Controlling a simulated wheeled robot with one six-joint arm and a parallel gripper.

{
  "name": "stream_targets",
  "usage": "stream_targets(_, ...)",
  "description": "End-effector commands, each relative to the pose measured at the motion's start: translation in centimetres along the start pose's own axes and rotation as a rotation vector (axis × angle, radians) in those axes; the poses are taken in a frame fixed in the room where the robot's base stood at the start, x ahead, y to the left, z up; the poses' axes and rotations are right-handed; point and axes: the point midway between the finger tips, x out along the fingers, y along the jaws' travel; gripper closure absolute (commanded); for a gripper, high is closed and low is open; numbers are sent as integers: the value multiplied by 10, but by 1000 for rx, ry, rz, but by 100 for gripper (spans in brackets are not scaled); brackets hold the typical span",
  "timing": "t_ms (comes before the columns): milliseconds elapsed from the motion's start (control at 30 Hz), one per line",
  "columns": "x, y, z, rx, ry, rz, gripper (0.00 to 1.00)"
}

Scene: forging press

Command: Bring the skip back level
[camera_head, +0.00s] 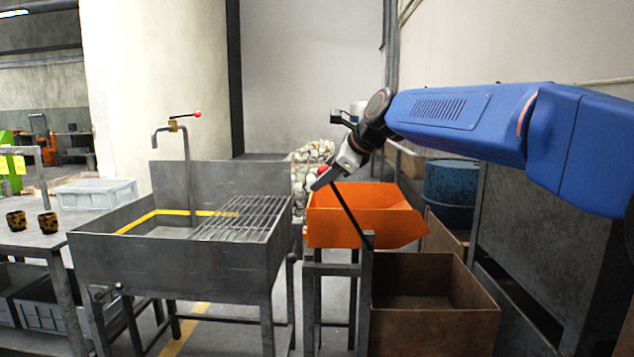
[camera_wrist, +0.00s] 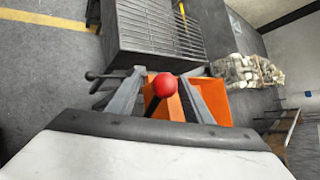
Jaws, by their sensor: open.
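The orange skip (camera_head: 350,228) sits on a grey metal stand in the head view. Its spout side points right, over a brown bin, and I cannot tell exactly how far it is tilted. A dark lever (camera_head: 350,213) rises from the stand in front of the skip and leans up to the left. It ends in a red knob (camera_wrist: 165,84). My gripper (camera_head: 321,181) is at the lever's upper end. In the wrist view its two fingers stand apart, one on each side of the knob, with visible gaps. The skip (camera_wrist: 215,100) shows behind the right finger.
A grey sink-like tank (camera_head: 180,262) with a grate stands left of the skip. The brown bin (camera_head: 435,328) is below the skip at right. A blue drum (camera_head: 450,185) and pale rubble (camera_head: 312,152) are behind. A table (camera_head: 30,240) with two cups is far left.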

Motion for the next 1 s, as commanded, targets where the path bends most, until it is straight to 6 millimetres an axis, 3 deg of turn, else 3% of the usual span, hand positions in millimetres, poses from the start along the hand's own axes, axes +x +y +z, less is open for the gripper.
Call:
stream_targets(500,-103,0,-1,0,1,-1,54)
stream_targets(733,-127,1,-1,0,1,2,54)
stream_targets(1000,-133,1,-1,0,1,2,54)
